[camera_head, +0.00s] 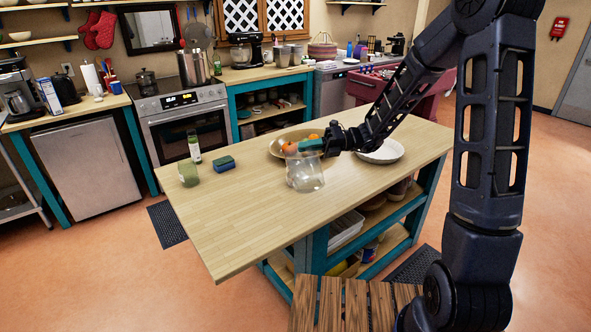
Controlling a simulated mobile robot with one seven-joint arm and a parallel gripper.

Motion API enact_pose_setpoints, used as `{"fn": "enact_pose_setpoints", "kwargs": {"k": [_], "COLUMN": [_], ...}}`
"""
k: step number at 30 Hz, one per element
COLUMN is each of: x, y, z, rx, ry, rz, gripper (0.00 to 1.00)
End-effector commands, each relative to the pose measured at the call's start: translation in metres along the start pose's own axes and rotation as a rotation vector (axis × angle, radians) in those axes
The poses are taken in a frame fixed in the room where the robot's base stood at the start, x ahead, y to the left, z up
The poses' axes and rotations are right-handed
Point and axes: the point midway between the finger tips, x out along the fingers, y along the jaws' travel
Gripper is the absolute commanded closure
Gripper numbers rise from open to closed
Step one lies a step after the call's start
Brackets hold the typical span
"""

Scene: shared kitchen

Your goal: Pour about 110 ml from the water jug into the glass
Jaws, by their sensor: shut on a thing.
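A clear, see-through vessel, which looks like the water jug (304,175), is on or just above the wooden island top, roughly upright. My gripper (313,146) is shut at its upper edge, reaching in from the right; a teal part shows between the gripper and the jug. The water level inside is too faint to tell. A small greenish glass (188,174) stands near the left end of the island top, well apart from the jug. I cannot tell whether it holds anything.
A blue sponge (224,163) and a bottle with a green label (194,147) stand near the glass. A bowl with orange fruit (279,150) is behind the jug. The island top's (240,220) front left is clear.

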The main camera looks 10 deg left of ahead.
Motion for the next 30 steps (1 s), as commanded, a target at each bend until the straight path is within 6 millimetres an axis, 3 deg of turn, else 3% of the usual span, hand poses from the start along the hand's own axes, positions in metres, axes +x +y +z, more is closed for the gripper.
{"fn": "enact_pose_setpoints", "kwargs": {"k": [16,30], "x": [0.000,0.000], "y": [-0.008,-0.009], "z": [-0.024,-0.026], "rx": [-0.150,-0.168], "ry": [-0.011,-0.012], "rz": [-0.003,-0.004], "gripper": [1.00,1.00]}}
